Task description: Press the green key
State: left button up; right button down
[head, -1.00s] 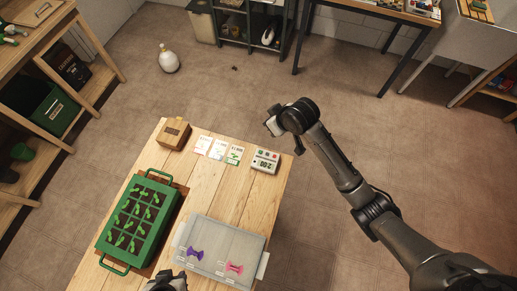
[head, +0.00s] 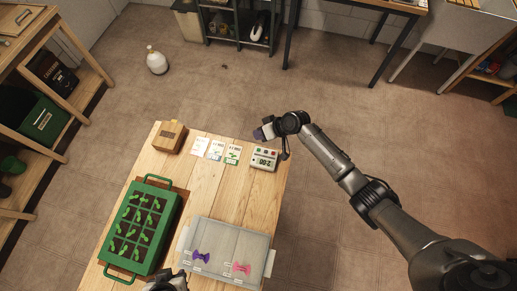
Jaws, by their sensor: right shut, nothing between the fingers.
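The white timer box (head: 264,159) stands near the far right corner of the wooden table, with a display reading 2:00. A row of small coloured keys (head: 266,151) runs along its far edge; they are too small to tell clearly which is green. My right gripper (head: 263,133) is shut and empty, just beyond the timer's far edge. It appears above the keys and apart from them, though the height is hard to judge. My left gripper (head: 168,284) shows only in part at the bottom edge, and its fingers are not clear.
Seed cards (head: 215,150) and a wooden box (head: 169,137) lie left of the timer. A green seedling tray (head: 177,205) is at the left, and a clear-lidded case (head: 262,240) with purple and pink pieces is at the front.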

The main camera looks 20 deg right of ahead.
jog(key=shift+f, duration=0.1)
jog(key=b, duration=0.6)
send_over(259, 148)
notch_tip(259, 148, down, 7)
jog(key=shift+s+f, duration=0.1)
jog(key=shift+f, duration=0.05)
jog(key=shift+f+b, duration=0.7)
jog(key=shift+b, duration=0.1)
dwell(0.8)
jog(key=shift+f, duration=0.2)
dwell(0.4)
jog(key=shift+f+b, duration=0.2)
jog(key=shift+b, duration=0.2)
